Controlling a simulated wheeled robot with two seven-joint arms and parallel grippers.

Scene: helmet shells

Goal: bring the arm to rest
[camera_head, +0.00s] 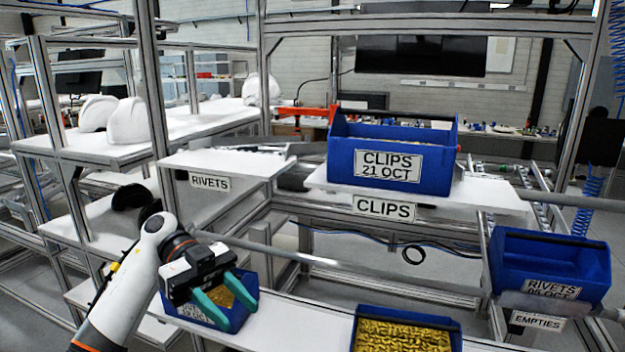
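My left arm comes in from the lower left, and its gripper (237,312) hangs in front of the lower shelf. Its two teal fingers are apart, with no object seen held between them. Behind and below the fingers is a blue bin (236,322) with yellow contents, its label partly hidden by the gripper. I cannot tell whether the fingers touch the bin or its contents. My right gripper is not in view.
A blue bin labelled CLIPS (388,155) stands on the upper shelf. A blue RIVETS bin (552,258) sits tilted at the right above an EMPTIES sign. Another bin of yellow parts (405,335) is at bottom centre. White helmet shells (128,122) sit at left. The RIVETS shelf (225,163) looks clear.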

